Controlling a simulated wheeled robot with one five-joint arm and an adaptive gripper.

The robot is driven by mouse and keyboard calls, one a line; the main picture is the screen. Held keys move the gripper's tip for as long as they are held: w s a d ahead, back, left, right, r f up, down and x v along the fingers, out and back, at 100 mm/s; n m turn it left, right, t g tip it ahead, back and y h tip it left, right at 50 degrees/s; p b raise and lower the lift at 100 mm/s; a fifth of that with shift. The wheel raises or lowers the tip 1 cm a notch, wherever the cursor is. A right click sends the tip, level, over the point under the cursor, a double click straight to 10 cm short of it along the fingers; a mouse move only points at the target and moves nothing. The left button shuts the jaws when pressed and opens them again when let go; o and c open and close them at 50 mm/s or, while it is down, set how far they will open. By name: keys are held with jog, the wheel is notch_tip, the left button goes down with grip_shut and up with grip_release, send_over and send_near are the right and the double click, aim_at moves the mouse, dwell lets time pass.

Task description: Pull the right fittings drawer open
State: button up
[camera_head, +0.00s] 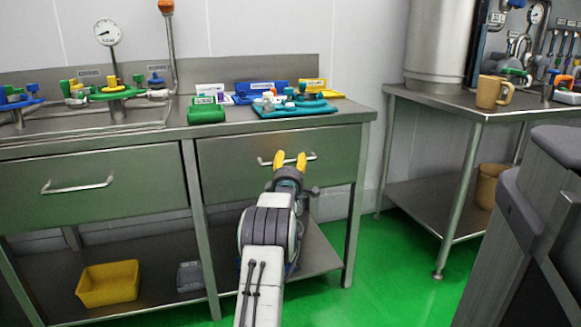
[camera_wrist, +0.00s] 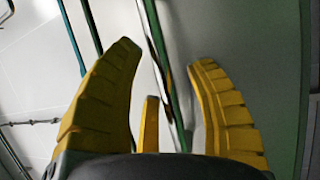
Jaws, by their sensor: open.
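The right fittings drawer (camera_head: 226,170) is a grey-green metal front under the bench top and looks shut, flush with its frame. Its bar handle (camera_head: 312,156) runs across the front. My gripper (camera_head: 291,157) has yellow fingers and is open in front of the handle's middle, hiding part of it. In the wrist view, a slim metal bar (camera_wrist: 158,52) that looks like the handle passes between the spread fingers (camera_wrist: 165,62). I cannot tell whether a finger touches it.
A left drawer (camera_head: 120,170) with its own handle is beside it. The bench top carries a teal tray (camera_head: 290,110) and a green case (camera_head: 206,115). A yellow bin (camera_head: 108,283) is on the lower shelf. A side table (camera_head: 440,103) stands right, with clear green floor between.

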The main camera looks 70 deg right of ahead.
jog(key=shift+d+r, duration=0.1)
jog(key=shift+d, duration=0.1)
dwell(0.4)
grip_shut()
dwell(0.3)
